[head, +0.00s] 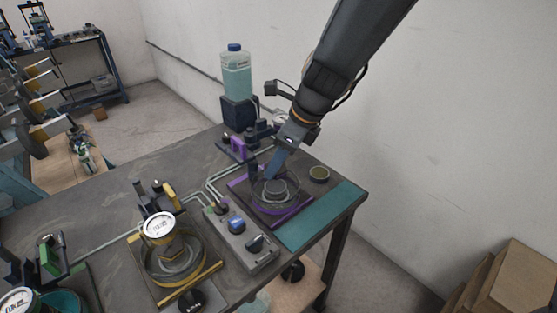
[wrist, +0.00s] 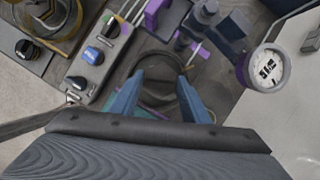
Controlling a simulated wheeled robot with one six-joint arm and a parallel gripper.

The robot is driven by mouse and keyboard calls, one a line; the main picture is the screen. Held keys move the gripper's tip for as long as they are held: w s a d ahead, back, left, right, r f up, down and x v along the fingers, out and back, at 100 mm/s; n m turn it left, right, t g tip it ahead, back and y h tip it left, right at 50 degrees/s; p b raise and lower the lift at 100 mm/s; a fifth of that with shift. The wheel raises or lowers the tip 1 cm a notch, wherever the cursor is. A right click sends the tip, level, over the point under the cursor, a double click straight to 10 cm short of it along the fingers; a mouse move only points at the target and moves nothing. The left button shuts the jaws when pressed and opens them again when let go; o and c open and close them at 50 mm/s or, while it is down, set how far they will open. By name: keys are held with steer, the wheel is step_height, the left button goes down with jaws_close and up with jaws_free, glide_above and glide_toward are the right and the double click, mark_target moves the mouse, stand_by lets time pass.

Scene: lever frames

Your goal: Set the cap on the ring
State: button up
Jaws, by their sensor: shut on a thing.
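My gripper (head: 268,177) reaches down from the upper right over the purple-edged station (head: 284,218) on the bench. Its two blue fingers (wrist: 160,77) stand apart in the wrist view, on either side of a dark round piece, which I take to be the cap (wrist: 158,96). They are shut on it. A round, see-through ring (head: 296,203) shows on the station below and around the fingertips. The fingers hide part of the cap and ring. I cannot tell whether the cap touches the ring.
A bottle on a dark stand (head: 237,83) is behind. The yellow station with a gauge (head: 160,227) is at front left. A teal strip (head: 318,217) is clear.

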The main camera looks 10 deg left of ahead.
steer(key=shift+f+b, duration=1.25)
steer(key=shift+f, duration=1)
steer(key=shift+p, duration=0.6)
steer(key=shift+f, duration=0.2)
steer(key=o, duration=1.4)
steer(key=shift+c, duration=0.2)
steer(key=shift+v, duration=3.95)
